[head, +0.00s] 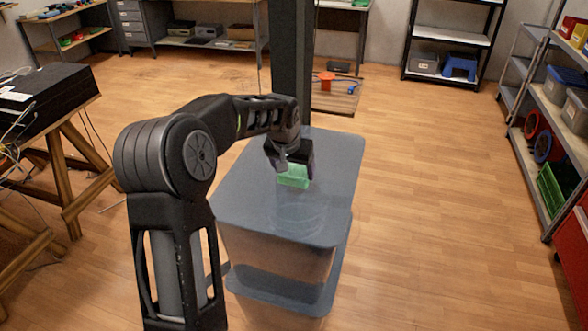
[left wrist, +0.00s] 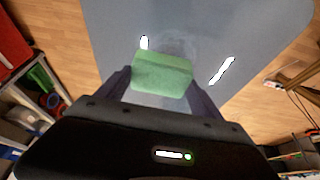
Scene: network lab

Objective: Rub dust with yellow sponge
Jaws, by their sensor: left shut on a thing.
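A green, block-shaped sponge (head: 293,178) is held over the grey-blue top (head: 335,160) of a small stand. It looks green, not yellow. My left gripper (head: 291,166) is shut on it from above. In the left wrist view the sponge (left wrist: 162,74) sits between the two fingers (left wrist: 161,88). A faint round greyish smudge, perhaps the dust (head: 298,213), lies on the top in front of the sponge; it shows faintly beyond the sponge in the left wrist view (left wrist: 178,46). I cannot tell whether the sponge touches the surface. My right gripper is not in view.
A dark post (head: 292,60) rises behind the stand. A wooden trestle table with a black box (head: 45,100) stands at the left. Shelves with bins (head: 560,120) line the right side. The wooden floor (head: 430,220) right of the stand is clear.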

